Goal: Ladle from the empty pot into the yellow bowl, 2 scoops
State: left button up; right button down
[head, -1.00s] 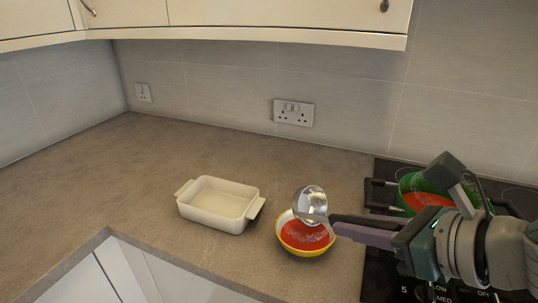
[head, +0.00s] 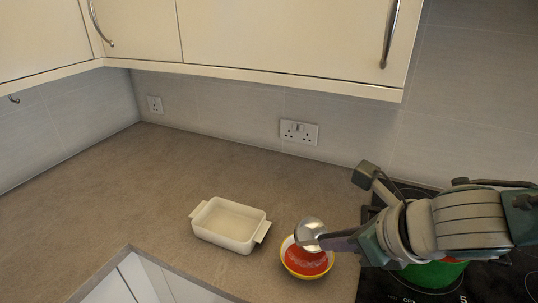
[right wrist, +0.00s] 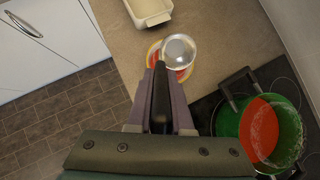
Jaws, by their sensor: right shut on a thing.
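The yellow bowl (head: 305,269) stands on the counter with red content inside; its rim also shows in the right wrist view (right wrist: 152,55). My right gripper (head: 350,241) is shut on the dark handle of the ladle; its fingers flank the handle in the right wrist view (right wrist: 161,100). The ladle's shiny metal cup (head: 309,231) is over the yellow bowl and hides part of it; it also shows in the right wrist view (right wrist: 180,50). The green pot (right wrist: 236,128) stands on the hob with red content inside, mostly behind my arm in the head view (head: 432,275). My left gripper is out of view.
A white baking dish (head: 229,225) stands left of the yellow bowl. The pot has dark side handles (right wrist: 237,83). The black hob (head: 378,285) lies right of the bowl. The counter (head: 150,190) is clear at the left; wall cupboards (head: 270,35) hang above.

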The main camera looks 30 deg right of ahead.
jog(key=shift+w+a+r+g+p, duration=0.1)
jog(key=shift+w+r+g+p, duration=0.3)
jog(key=shift+r, duration=0.35)
jog(key=shift+w+r+g, duration=0.15)
jog(key=shift+w+g, duration=0.15)
jog(key=shift+w, duration=0.15)
pick_arm(q)
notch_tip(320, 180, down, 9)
jog(key=b, duration=1)
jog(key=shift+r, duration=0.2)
pick_arm(e)
jog(key=w+a+r+g+h, duration=0.1)
jog(key=w+a+r+g, duration=0.1)
jog(key=w+r+g, duration=0.3)
jog(key=shift+w+g+h, duration=0.4)
jog(key=shift+w+g, duration=0.4)
jog(key=shift+w, duration=0.2)
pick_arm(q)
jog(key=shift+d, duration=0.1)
